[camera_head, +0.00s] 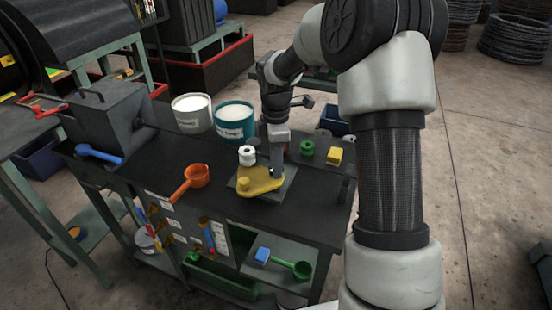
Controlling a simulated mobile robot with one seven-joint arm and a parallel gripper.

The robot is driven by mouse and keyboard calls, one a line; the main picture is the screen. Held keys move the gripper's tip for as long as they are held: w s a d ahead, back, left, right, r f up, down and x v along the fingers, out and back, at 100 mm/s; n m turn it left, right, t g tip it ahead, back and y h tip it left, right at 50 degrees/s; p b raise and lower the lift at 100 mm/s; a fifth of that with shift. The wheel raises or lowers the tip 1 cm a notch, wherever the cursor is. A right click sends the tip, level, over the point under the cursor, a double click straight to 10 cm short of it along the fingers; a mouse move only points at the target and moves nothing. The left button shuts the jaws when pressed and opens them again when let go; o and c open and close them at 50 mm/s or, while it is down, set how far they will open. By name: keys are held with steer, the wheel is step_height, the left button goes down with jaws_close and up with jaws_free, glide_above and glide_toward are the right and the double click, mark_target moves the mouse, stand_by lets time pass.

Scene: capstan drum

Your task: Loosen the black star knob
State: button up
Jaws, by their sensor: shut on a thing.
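My gripper (277,168) points down over the dark bench, at the right side of a yellow fixture (258,186) on a grey-green plate. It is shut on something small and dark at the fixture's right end. This appears to be the black star knob, but the fingers hide it and its shape is not clear. A white spool-like piece (247,155) stands upright at the back of the fixture, left of my gripper. A rounded yellow knob (243,184) sits at its front left.
A green spool (307,148) and a yellow block (334,155) stand right of the plate. An orange scoop (192,180) lies left. White (191,119) and teal (235,132) tubs stand behind, with a grey box (103,118) and blue scoop (98,154) far left.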

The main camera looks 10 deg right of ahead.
steer(key=n+p, duration=0.2)
steer(key=n, duration=0.2)
steer(key=shift+n, duration=0.4)
stand_by(0.4)
steer(key=o, duration=1.1)
steer(key=shift+c, duration=0.2)
step_height(320, 180, up, 18)
steer(key=shift+f, duration=0.25)
